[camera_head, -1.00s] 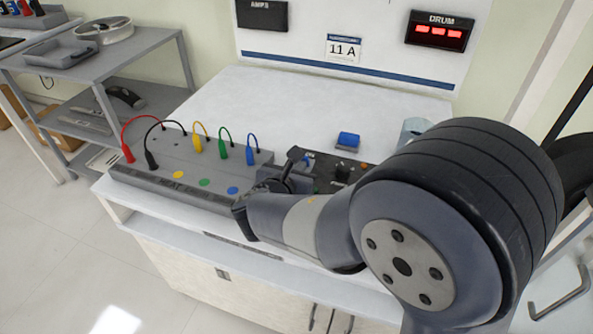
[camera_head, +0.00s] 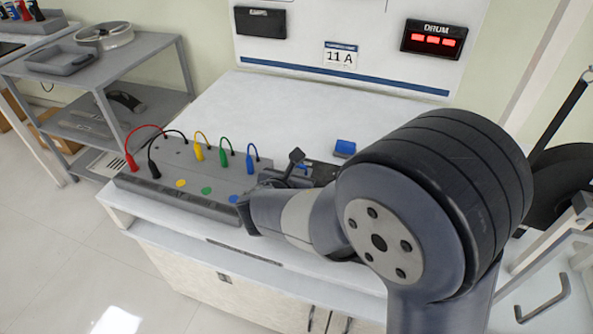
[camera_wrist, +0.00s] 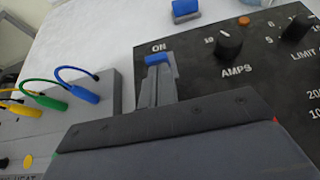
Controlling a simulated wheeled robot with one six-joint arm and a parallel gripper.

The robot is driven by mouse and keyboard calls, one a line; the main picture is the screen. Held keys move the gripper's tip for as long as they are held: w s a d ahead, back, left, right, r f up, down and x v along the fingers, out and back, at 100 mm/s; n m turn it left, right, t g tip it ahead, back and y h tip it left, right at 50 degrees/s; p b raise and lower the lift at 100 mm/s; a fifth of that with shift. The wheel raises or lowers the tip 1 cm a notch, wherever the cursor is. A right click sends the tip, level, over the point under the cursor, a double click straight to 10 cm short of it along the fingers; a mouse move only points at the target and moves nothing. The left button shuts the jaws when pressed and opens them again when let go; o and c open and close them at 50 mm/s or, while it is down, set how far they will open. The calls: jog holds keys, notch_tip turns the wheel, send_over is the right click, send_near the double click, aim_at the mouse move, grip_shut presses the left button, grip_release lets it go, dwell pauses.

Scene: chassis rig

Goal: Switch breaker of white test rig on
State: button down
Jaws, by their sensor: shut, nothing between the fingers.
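The white test rig (camera_head: 240,108) carries a dark control panel (camera_wrist: 200,80) on its bench top. In the wrist view the breaker's blue handle (camera_wrist: 157,59) shows right below the word ON, at the far end of my gripper's grey fingers. My gripper (camera_wrist: 157,82) is shut and empty, its fingers pointing at the handle. Whether they touch it I cannot tell. The lower part of the breaker is hidden behind the fingers and my gripper's body. In the head view my arm covers most of the panel, and a bit of blue (camera_head: 303,167) shows near the gripper.
A grey block (camera_head: 190,190) with red, black, yellow, green and blue leads stands left of the gripper. An AMPS knob (camera_wrist: 229,44) and an orange lamp (camera_wrist: 245,20) sit right of the breaker. A blue item (camera_head: 345,148) lies behind. The DRUM display (camera_head: 437,41) glows red.

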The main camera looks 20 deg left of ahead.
jog(key=r+p, duration=0.1)
jog(key=p, duration=0.1)
jog(key=g+p, duration=0.1)
jog(key=p, duration=0.1)
jog(key=shift+w+r, duration=0.3)
jog(key=shift+r, duration=0.05)
jog(key=g+p, duration=0.1)
jog(key=p, duration=0.4)
jog(key=shift+w+d+r+g, duration=0.1)
jog(key=shift+w+r+g, duration=0.15)
jog(key=shift+w+g, duration=0.15)
jog(key=g+p, duration=0.1)
jog(key=p, duration=0.3)
jog(key=shift+w+r, duration=0.1)
jog(key=shift+w, duration=0.25)
jog(key=shift+w+g+p, duration=0.1)
jog(key=shift+g+p, duration=0.2)
jog(key=shift+p, duration=0.25)
jog(key=shift+f, duration=0.3)
jog(key=shift+r+p, duration=0.55)
jog(key=shift+r, duration=0.25)
